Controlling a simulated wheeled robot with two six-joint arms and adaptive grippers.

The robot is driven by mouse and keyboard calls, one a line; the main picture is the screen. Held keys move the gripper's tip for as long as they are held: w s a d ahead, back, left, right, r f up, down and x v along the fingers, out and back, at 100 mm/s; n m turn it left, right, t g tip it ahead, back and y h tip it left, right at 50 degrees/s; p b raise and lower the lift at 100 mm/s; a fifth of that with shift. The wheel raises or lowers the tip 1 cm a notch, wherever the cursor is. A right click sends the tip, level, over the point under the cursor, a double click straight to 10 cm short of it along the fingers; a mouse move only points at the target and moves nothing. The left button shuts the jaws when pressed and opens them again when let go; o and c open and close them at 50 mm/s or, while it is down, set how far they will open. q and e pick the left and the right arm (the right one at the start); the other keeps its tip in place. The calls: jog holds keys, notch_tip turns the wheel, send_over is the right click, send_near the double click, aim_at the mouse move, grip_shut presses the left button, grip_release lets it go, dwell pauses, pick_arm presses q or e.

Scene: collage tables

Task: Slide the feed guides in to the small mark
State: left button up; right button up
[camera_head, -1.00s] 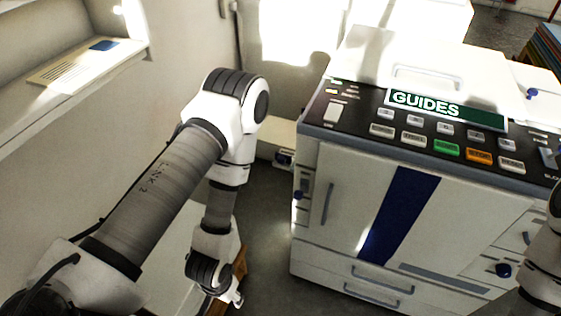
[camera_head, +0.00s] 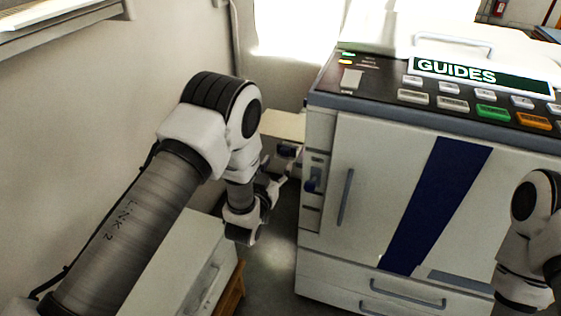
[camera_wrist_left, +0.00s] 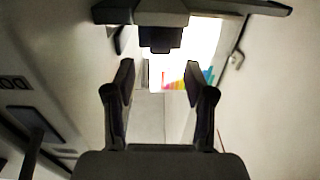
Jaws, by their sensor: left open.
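The copier-like machine (camera_head: 400,150) shows the word GUIDES on its green display (camera_head: 480,76). A pale tray-like part (camera_head: 275,128) sticks out at its left side, with a small dark blue piece (camera_head: 288,150) on it, perhaps a feed guide. My left gripper (camera_head: 278,178) is close below this piece, pointing up and right; I cannot tell whether they touch. In the left wrist view, my left gripper (camera_wrist_left: 160,82) is open with nothing between its fingers. A dark bar with a short block (camera_wrist_left: 160,38) lies just ahead of them. The small mark cannot be made out.
A blue knob (camera_head: 312,182) sits in a recess on the machine's left front edge. A white cabinet (camera_head: 180,270) stands below my left arm. A wall and sill bound the left. My right arm is at the right edge, its gripper out of view.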

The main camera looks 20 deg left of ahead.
aim_at(284, 153)
pick_arm(q)
jog(key=w, duration=0.5)
jog(key=shift+w+d, duration=0.1)
grip_shut()
jog(key=w+b, duration=0.2)
jog(key=w, duration=0.3)
jog(key=shift+w+d+f+b, duration=0.1)
jog(key=shift+w+b, duration=0.2)
jog(key=shift+w, duration=0.1)
grip_release()
jog(key=s, duration=1.2)
jog(key=shift+a, duration=0.2)
